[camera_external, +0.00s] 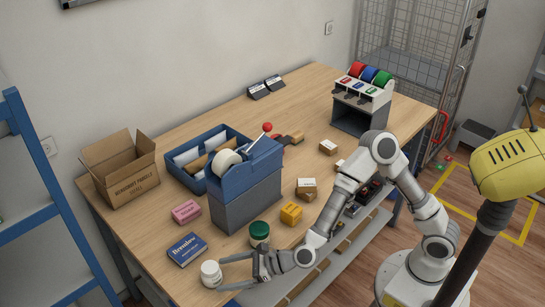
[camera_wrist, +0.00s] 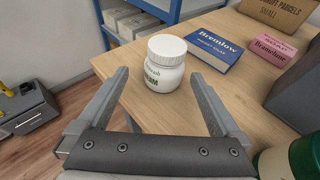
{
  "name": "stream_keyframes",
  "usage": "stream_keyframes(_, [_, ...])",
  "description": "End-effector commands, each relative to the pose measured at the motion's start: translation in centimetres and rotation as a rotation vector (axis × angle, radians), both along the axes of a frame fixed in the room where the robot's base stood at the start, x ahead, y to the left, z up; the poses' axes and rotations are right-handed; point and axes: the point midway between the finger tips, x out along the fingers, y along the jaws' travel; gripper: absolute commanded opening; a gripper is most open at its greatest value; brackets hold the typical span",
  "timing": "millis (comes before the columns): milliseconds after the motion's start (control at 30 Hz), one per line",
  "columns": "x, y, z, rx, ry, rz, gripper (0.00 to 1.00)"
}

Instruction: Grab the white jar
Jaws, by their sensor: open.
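The white jar (camera_external: 210,274) stands upright near the table's front left edge in the external view. It has a white lid and green lettering on its label in the wrist view (camera_wrist: 165,68). My gripper (camera_external: 237,273) is just to the right of the jar in the external view. In the wrist view my gripper (camera_wrist: 160,82) is open and empty, its two fingers pointing toward the jar. The jar stands just beyond the gap between the fingertips, apart from both fingers as far as I can see.
A blue Bremlow box (camera_wrist: 214,50) lies close behind the jar. A pink box (camera_external: 186,212) lies farther back. A green-lidded jar (camera_external: 260,233) stands close to my wrist. A blue-grey tape dispenser unit (camera_external: 248,190) rises behind them. The table edge is close to the jar.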

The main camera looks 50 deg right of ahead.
Motion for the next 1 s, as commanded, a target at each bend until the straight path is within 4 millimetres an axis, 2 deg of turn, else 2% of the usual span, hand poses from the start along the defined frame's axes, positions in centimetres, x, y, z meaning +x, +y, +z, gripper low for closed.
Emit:
stream_keyframes(367, [3.4, 2.6, -1.6, 0.002, 0.000, 0.001, 1.00])
stream_keyframes(700, [3.8, 3.0, -1.8, 0.000, -0.001, 0.000, 1.00])
stream_keyframes(1000, [3.8, 3.0, -1.8, 0.001, -0.001, 0.000, 0.46])
